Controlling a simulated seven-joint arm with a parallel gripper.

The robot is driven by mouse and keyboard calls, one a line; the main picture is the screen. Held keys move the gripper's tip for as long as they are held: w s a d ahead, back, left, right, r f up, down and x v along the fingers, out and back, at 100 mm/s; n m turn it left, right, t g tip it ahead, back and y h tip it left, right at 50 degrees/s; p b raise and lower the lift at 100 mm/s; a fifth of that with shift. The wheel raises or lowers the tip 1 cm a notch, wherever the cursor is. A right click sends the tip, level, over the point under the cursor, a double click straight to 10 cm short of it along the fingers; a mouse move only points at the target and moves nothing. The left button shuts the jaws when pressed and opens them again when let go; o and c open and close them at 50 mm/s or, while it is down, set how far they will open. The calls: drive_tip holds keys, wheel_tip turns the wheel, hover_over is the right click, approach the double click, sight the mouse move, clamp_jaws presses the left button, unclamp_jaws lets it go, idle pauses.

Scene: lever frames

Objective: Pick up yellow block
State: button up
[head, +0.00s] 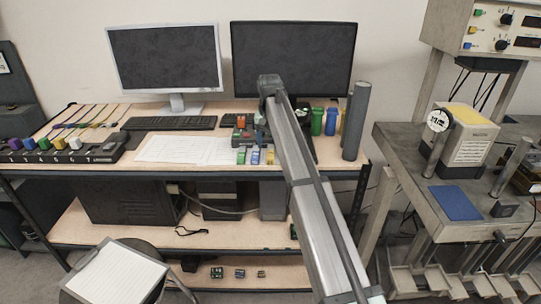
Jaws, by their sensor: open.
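A small block with yellow on it (270,156) stands near the front edge of the wooden desk, just left of my arm. It is small in the picture, and I cannot make out its exact shape. A blue and white block (255,156) and a green-topped block (241,156) stand beside it on the left. My arm reaches up from the bottom right across the desk, and its dark far joint shows in front of the right monitor. I cannot make out my gripper's fingers; the arm hides the area behind it.
White papers (186,149) lie left of the blocks. A dark cylinder (355,121) stands at the desk's right end, near green (331,122) and blue containers. Two monitors stand behind. A black strip with coloured knobs (65,149) lies far left. A grey bench (400,150) stands right.

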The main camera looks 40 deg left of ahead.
sight(270, 156)
drive_tip(key=f, duration=0.5)
drive_tip(key=shift+d, duration=0.2)
clamp_jaws()
idle(0.3)
